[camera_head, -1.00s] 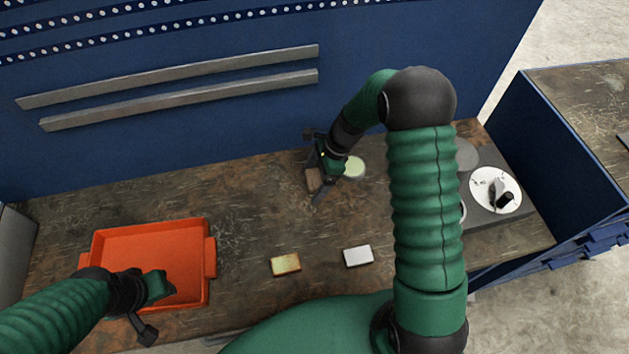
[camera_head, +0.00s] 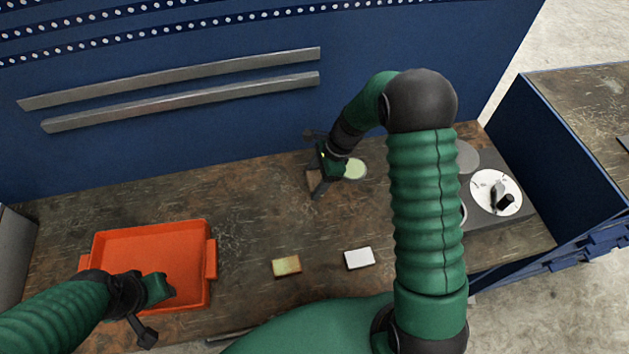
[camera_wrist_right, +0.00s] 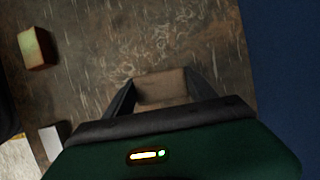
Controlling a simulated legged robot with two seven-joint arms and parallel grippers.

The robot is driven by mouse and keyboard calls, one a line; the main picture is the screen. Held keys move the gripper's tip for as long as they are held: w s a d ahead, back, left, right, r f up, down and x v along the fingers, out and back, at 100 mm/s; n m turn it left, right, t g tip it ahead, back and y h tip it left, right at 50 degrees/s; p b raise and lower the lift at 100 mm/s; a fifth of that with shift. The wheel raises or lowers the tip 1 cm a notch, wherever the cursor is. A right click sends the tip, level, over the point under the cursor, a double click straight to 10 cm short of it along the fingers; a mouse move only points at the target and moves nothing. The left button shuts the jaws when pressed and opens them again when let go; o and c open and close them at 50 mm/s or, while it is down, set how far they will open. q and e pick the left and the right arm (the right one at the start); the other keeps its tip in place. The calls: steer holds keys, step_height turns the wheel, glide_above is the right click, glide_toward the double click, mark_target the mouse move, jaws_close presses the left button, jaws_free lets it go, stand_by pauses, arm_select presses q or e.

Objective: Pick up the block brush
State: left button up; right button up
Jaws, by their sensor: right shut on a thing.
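The block brush (camera_wrist_right: 162,86) is a brown block between the two fingers of my right gripper (camera_wrist_right: 160,92) in the right wrist view. In the head view only a small brown part of the brush (camera_head: 312,179) shows beside my right gripper (camera_head: 315,178), at the back middle of the workbench. The right gripper is shut on it. I cannot tell whether the brush touches the bench. My left gripper (camera_head: 158,312) is over the front of the orange tray, and its finger opening is unclear.
The orange tray (camera_head: 205,232) stands at the left of the worn bench (camera_head: 235,205). A yellowish block (camera_head: 286,266) and a white block (camera_head: 359,258) lie at the front middle. A pale green disc (camera_head: 355,169) lies beside the right gripper. A white dial (camera_head: 484,188) is at the right.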

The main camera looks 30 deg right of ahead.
mark_target(311, 180)
steer(key=shift+r, duration=0.45)
step_height(311, 180, up, 2)
steer(key=shift+r, duration=0.1)
steer(key=s+a, duration=0.2)
steer(key=s, duration=0.2)
steer(key=s+a+r+b, duration=0.1)
steer(key=s+a, duration=0.1)
steer(key=s, duration=0.3)
steer(key=s+a, duration=0.3)
steer(key=s, duration=0.2)
steer(key=shift+s+r+b, duration=0.25)
steer(key=shift+r+b, duration=0.1)
steer(key=shift+b, duration=0.05)
steer(key=o, duration=0.9)
steer(key=shift+c, duration=0.2)
steer(key=c, duration=0.5)
